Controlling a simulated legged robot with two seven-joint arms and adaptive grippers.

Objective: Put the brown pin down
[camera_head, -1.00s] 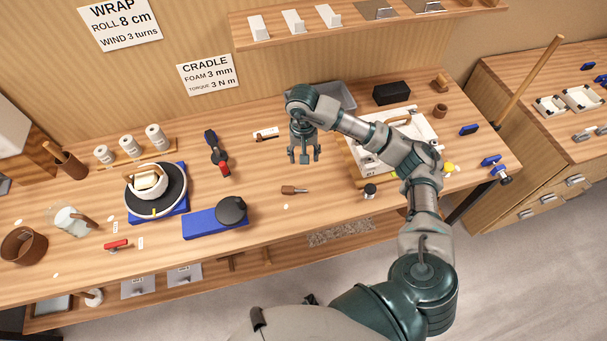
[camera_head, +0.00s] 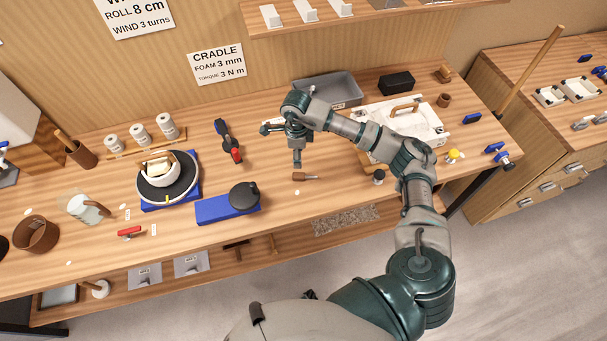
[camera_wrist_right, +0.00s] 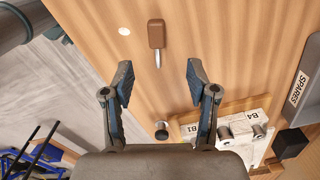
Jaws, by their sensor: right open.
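The brown pin, a brown handle with a thin metal shaft, lies flat on the wooden bench (camera_head: 270,219), its handle (camera_head: 305,177) just below my right gripper (camera_head: 297,164) in the head view. In the right wrist view the pin (camera_wrist_right: 156,36) lies clear of the fingers, its shaft pointing back toward the gap between them. My right gripper (camera_wrist_right: 159,84) is open and empty above the bench, with nothing between its fingers. My left gripper is not in view.
A dark round-topped item (camera_head: 244,195) on a blue block (camera_head: 213,210) stands to the left. A small dark-topped jar (camera_head: 379,177) and a white cradle board (camera_head: 430,128) are to the right. A grey tray (camera_head: 345,93) is behind. Bench around the pin is mostly clear.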

